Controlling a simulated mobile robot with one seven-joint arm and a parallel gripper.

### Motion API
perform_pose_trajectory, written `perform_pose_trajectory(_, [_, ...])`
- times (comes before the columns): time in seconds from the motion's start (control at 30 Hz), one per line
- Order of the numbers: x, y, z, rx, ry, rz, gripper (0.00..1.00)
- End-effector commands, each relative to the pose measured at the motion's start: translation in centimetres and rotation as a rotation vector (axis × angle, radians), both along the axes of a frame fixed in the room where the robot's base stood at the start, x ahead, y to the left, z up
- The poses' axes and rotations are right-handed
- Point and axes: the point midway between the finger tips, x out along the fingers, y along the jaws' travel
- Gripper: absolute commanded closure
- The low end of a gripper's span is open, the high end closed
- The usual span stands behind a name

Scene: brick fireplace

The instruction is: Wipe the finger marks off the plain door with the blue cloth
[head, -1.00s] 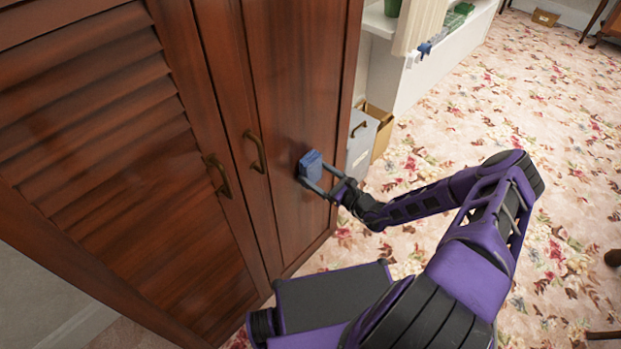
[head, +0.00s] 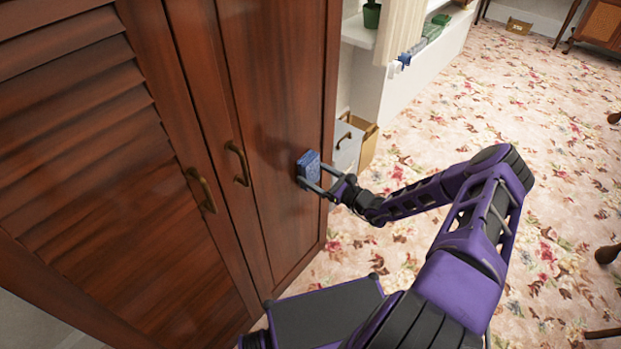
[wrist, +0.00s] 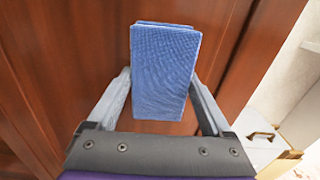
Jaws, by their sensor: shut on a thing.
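The plain door (head: 280,100) is the smooth red-brown wooden wardrobe door at the right, with a brass handle (head: 237,163) on its left side. My gripper (head: 313,177) is shut on the folded blue cloth (head: 308,166) and holds it at the plain door, right of the handle. In the wrist view the cloth (wrist: 165,75) sits between the two fingers, with the wood of the door (wrist: 90,50) behind it. I cannot tell for sure whether the cloth touches the wood. I cannot make out finger marks; the cloth covers part of the door.
A louvred door (head: 80,130) with its own handle (head: 201,190) stands left of the plain door. A grey box (head: 347,147) and a cardboard box (head: 369,140) stand just past the wardrobe's right edge. The flowered carpet (head: 430,130) is open to the right.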

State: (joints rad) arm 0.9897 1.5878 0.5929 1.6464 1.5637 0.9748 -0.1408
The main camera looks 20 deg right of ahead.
Motion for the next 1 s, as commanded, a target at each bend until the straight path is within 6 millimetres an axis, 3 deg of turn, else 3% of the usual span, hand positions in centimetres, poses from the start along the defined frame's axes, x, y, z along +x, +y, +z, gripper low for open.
perform_pose_trajectory(0.4, [1.6, -2.3, 0.0, -0.001, -0.002, 0.0, 0.61])
perform_pose_trajectory(0.57, [1.7, -2.0, 0.1, 0.001, -0.001, 0.0, 0.61])
perform_pose_trajectory(1.0, [-0.4, 0.7, 0.2, 0.003, 0.0, 0.003, 0.61])
